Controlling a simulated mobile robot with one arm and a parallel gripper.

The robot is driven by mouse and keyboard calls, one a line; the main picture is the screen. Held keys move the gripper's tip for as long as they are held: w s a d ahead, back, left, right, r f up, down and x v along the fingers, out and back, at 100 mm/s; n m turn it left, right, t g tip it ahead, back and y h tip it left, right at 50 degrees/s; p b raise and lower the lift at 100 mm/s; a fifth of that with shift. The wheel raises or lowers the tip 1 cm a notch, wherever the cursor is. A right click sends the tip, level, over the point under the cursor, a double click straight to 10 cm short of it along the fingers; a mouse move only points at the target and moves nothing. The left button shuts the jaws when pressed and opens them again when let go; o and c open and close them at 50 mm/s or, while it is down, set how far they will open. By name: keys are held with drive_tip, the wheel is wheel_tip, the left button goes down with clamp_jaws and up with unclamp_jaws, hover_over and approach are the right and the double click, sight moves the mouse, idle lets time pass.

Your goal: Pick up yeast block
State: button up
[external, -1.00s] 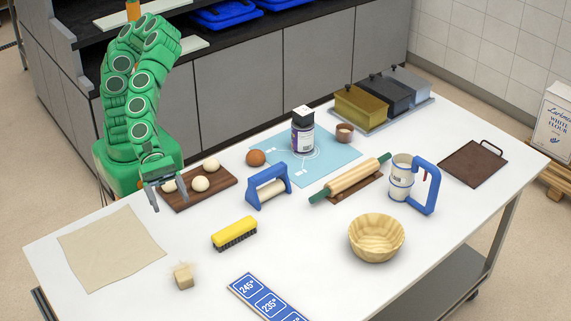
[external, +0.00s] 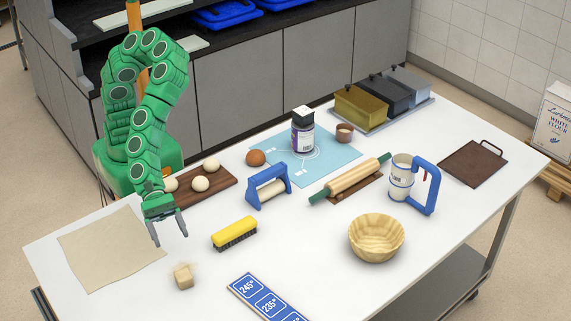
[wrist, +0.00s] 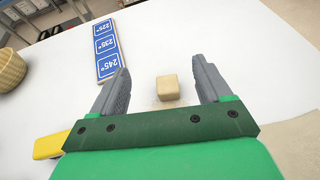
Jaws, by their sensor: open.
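The yeast block (external: 183,276) is a small beige cube on the white table, near its front edge. In the wrist view the yeast block (wrist: 168,88) shows between the two fingers, farther out than the fingertips. My gripper (external: 171,241) is open and empty. It is above the table, a little behind the block and apart from it. The gripper's fingers also show spread in the wrist view (wrist: 160,75).
A yellow brush (external: 234,232) lies right of my gripper, and a beige cloth (external: 110,247) lies to the left. A blue temperature strip (external: 266,299) is right of the block. The table around the block is clear.

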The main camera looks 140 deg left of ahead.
approach(183, 269)
drive_tip(key=x, duration=0.4)
drive_tip(key=shift+w+f, duration=0.1)
drive_tip(key=shift+w, duration=0.2)
drive_tip(key=shift+w+d+f, duration=0.1)
drive_tip(key=shift+w+d, duration=0.15)
drive_tip(key=shift+w, duration=0.1)
drive_tip(key=shift+w, duration=0.2)
drive_tip(key=shift+w+f, duration=0.1)
drive_tip(key=shift+w+f, duration=0.3)
drive_tip(key=shift+w, duration=0.15)
drive_tip(key=shift+w+f, duration=0.1)
drive_tip(key=shift+w, duration=0.05)
drive_tip(key=shift+x, duration=2.35)
drive_tip(key=shift+c, duration=0.2)
